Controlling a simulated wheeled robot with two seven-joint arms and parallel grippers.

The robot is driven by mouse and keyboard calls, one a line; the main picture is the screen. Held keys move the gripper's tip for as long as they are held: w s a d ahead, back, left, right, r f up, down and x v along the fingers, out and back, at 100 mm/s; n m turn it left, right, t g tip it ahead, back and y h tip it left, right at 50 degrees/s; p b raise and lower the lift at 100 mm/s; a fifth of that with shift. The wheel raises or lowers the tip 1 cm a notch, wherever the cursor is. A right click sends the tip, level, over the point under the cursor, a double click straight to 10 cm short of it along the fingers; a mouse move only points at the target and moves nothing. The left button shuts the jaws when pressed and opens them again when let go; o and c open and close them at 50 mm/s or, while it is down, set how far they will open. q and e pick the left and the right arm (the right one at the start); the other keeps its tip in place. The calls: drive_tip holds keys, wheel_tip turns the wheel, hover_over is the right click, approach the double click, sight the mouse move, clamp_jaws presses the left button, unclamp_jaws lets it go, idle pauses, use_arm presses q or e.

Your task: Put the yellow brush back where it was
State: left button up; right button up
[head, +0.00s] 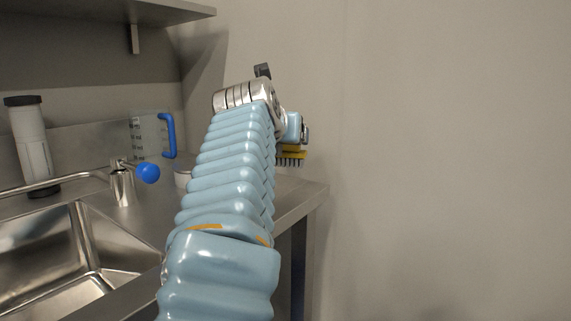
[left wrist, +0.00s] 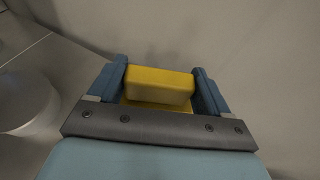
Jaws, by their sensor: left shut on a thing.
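The yellow brush (head: 292,154) shows in the head view at the far end of my left arm, with dark bristles pointing down. It is near the right end of the steel counter, in front of the wall. My left gripper (head: 303,135) is shut on it. In the left wrist view the yellow block of the brush (left wrist: 160,84) sits between the two blue fingers of my left gripper (left wrist: 162,90). My arm hides part of the counter below and left of the brush. My right gripper is not in view.
A steel sink (head: 60,250) with a blue-knobbed tap (head: 122,185) lies left of my arm. A clear jug with a blue handle (head: 168,135) and a white cylinder with a dark cap (head: 33,145) stand behind. A shelf (head: 100,18) hangs above. Right of the counter is bare wall.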

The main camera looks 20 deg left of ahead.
use_arm(q)
drive_tip(key=shift+w+a+f, duration=0.15)
drive_tip(key=shift+w+f, duration=0.25)
drive_tip(key=shift+f, duration=0.15)
wheel_tip(320, 180, down, 4)
drive_tip(key=b, duration=0.2)
drive_tip(key=shift+w+r+b, duration=0.15)
drive_tip(key=shift+r+b, duration=0.05)
drive_tip(key=shift+b, duration=0.1)
drive_tip(key=shift+r, duration=0.2)
drive_tip(key=shift+f, duration=0.2)
drive_tip(key=o, duration=1)
drive_tip(key=shift+r, duration=0.15)
drive_tip(key=shift+s+r, duration=0.15)
drive_tip(key=shift+s, duration=0.2)
drive_tip(key=v, duration=1.1)
drive_tip(key=shift+p, duration=0.35)
drive_tip(key=shift+s+a+r, duration=0.1)
drive_tip(key=shift+s, duration=0.1)
